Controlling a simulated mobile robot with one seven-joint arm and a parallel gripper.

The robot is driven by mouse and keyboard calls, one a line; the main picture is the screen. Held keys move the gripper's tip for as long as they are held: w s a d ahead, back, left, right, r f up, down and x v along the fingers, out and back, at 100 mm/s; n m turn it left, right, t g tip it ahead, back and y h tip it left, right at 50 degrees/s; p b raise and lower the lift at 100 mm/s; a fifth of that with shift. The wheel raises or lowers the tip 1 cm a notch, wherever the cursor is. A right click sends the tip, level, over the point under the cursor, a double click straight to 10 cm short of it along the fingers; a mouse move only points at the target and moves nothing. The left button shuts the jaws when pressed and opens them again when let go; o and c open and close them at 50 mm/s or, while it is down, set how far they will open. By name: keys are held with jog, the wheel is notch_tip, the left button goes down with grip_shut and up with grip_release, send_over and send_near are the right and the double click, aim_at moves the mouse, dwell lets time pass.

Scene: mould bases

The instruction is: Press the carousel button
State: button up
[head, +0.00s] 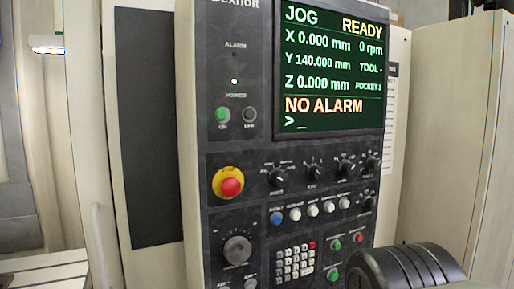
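The machine's control panel (217,180) stands upright and fills the middle of the head view. A row of round buttons crosses it: a blue button (276,218) at the left, then several white buttons (312,210). The labels above them are too small to read, so I cannot tell which is the carousel button. Small green and red buttons (335,245) sit lower, right of the keypad (295,264). A dark ribbed part of my arm covers the lower right corner and hides the panel's lower right. My gripper is not in view.
The screen (333,65) reads JOG, READY, NO ALARM and POCKET, with a digit I read uncertainly. A red emergency stop (231,187) on a yellow base protrudes at the left. Several black knobs (278,177) and a large dial (237,249) also stick out. Pale machine walls (440,130) flank the panel.

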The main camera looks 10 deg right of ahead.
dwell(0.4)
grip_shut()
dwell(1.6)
